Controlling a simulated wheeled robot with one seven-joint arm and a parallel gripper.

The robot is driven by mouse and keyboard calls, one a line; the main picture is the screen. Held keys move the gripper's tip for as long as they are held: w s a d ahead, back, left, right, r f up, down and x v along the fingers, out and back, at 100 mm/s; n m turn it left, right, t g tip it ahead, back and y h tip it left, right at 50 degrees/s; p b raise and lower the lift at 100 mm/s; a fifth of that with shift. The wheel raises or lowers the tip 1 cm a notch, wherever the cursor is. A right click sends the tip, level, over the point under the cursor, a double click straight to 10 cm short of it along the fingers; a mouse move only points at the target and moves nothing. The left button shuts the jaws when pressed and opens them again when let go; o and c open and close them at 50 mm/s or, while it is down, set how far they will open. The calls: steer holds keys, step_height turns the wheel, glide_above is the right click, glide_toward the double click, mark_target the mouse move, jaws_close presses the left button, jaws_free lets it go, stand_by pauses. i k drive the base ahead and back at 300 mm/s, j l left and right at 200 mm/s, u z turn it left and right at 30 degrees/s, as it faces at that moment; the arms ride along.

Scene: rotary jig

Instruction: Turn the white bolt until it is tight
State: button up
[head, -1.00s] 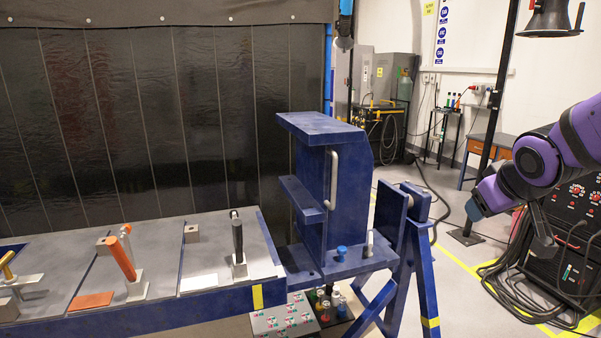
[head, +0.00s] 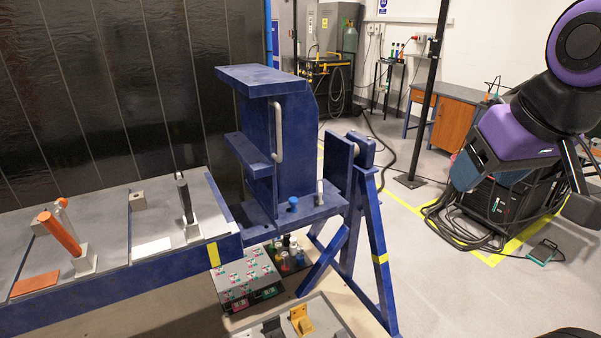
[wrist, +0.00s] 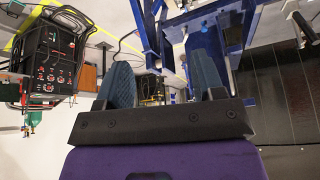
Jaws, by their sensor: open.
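A pale upright pin (head: 320,192) stands on the blue jig's (head: 300,212) lower shelf, near its right end. It may be the white bolt, but it is too small to be sure. A blue knob (head: 293,203) stands left of it on the same shelf. My gripper (head: 482,176) is at the right of the head view, well apart from the jig and in the air. In the wrist view my gripper (wrist: 164,80) shows two blue pads spread apart with nothing between them. The blue jig frame (wrist: 150,35) shows beyond them.
A blue bench (head: 120,265) with tools on upright holders, one orange (head: 60,234) and one black (head: 185,200), extends left. A slanted blue leg (head: 378,250) supports the jig's right end. A welding machine with coiled cables (head: 470,215) stands behind my arm.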

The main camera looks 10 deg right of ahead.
mark_target(321, 185)
steer(key=i+l, duration=0.1)
steer(key=l, duration=1.25)
steer(key=i+u, duration=0.05)
steer(key=i, duration=0.05)
